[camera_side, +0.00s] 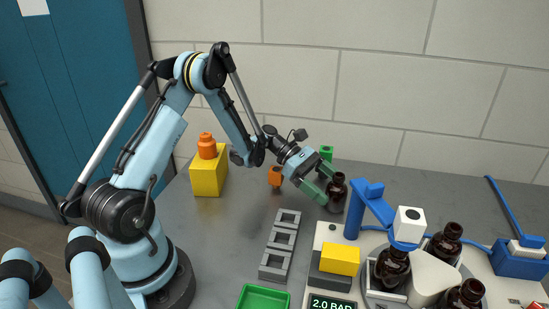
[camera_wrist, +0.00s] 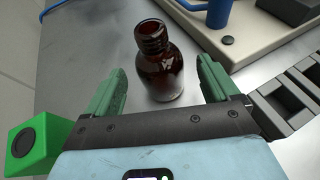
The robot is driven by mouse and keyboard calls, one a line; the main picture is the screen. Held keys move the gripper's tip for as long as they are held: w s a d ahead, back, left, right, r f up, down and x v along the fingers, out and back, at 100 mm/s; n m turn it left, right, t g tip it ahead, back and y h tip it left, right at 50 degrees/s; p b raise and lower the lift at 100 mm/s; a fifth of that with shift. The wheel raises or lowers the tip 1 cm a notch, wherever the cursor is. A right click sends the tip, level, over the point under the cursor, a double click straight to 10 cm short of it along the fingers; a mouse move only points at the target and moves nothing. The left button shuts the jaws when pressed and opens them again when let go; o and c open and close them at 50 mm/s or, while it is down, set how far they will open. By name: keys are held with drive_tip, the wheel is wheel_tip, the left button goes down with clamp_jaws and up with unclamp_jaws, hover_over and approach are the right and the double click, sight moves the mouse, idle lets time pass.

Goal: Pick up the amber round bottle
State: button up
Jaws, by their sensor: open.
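An amber round bottle (camera_side: 337,191) stands upright on the grey table, left of the blue stand in the side view. In the wrist view the bottle (camera_wrist: 159,68) has an open threaded neck and stands between and slightly ahead of my green fingers. My gripper (camera_side: 322,185) is open, reaching down at a slant with its fingers at the bottle. In the wrist view my gripper (camera_wrist: 158,82) has one finger on each side of the bottle, with a gap visible on both sides. Several other amber bottles, one of them here (camera_side: 392,268), stand at the right on the white device.
A blue stand (camera_side: 368,205) and white base plate (camera_side: 325,240) are close right of the bottle. A green block (camera_wrist: 27,142) is near my gripper. Grey square frames (camera_side: 280,243), an orange piece (camera_side: 275,176), a yellow block (camera_side: 209,177) and a green tray (camera_side: 263,297) also sit on the table.

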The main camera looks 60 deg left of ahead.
sight(345, 203)
drive_tip(key=shift+f, duration=0.55)
drive_tip(key=x, duration=0.5)
drive_tip(key=c, duration=1.1)
